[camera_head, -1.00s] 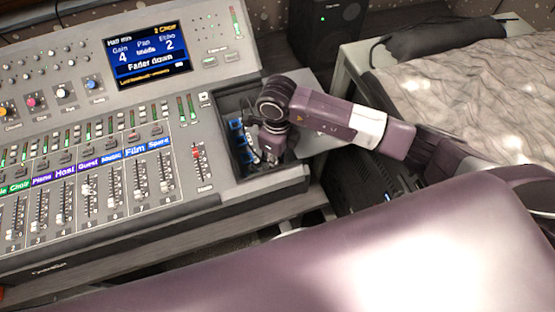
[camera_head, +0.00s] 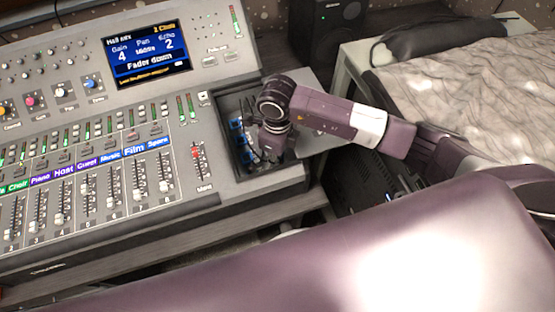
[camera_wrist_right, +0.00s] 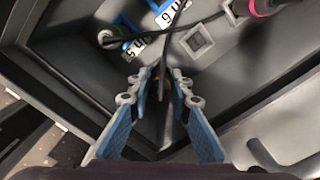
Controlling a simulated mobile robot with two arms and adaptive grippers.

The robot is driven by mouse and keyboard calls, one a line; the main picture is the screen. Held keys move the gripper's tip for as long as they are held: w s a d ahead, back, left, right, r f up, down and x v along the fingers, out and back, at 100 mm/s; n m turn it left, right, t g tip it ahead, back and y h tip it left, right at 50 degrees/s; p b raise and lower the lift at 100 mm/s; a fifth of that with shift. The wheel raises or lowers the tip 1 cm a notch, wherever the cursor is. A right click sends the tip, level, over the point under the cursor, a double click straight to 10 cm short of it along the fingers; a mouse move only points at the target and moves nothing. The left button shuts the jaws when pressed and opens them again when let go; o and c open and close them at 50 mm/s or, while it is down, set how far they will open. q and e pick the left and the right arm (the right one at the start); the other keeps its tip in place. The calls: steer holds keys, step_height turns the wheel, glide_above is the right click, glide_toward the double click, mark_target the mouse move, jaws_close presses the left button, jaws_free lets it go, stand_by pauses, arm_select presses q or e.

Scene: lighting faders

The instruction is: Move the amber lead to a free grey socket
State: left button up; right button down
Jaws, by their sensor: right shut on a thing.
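My right gripper (camera_wrist_right: 166,98) points into the recessed patch bay at the right end of the mixing desk. Its fingers are shut on the amber lead (camera_wrist_right: 167,76), of which a dark body with a trace of amber shows between them. A black cable runs up from there. A square grey socket (camera_wrist_right: 197,41) lies open beyond the fingers, apart from the held lead. In the head view, my right gripper (camera_head: 270,155) is over the bay, and my wrist hides much of it. The left gripper is out of view.
A green-ringed plug (camera_wrist_right: 107,38) sits near the blue socket labelled 5 (camera_wrist_right: 131,45). A pink-ringed plug (camera_wrist_right: 262,5) is at the upper right. Bay walls (camera_wrist_right: 265,92) close in around the gripper. The fader desk (camera_head: 130,228) lies left of my arm.

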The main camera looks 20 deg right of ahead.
steer(key=shift+f+b, duration=0.25)
steer(key=shift+b, duration=0.2)
stand_by(0.9)
steer(key=shift+s+a+f+b, duration=0.15)
steer(key=shift+s+b, duration=0.05)
steer(key=shift+b, duration=0.1)
steer(key=shift+s+a, duration=0.1)
steer(key=shift+s, duration=0.05)
stand_by(0.4)
steer(key=c, duration=1.7)
jaws_free()
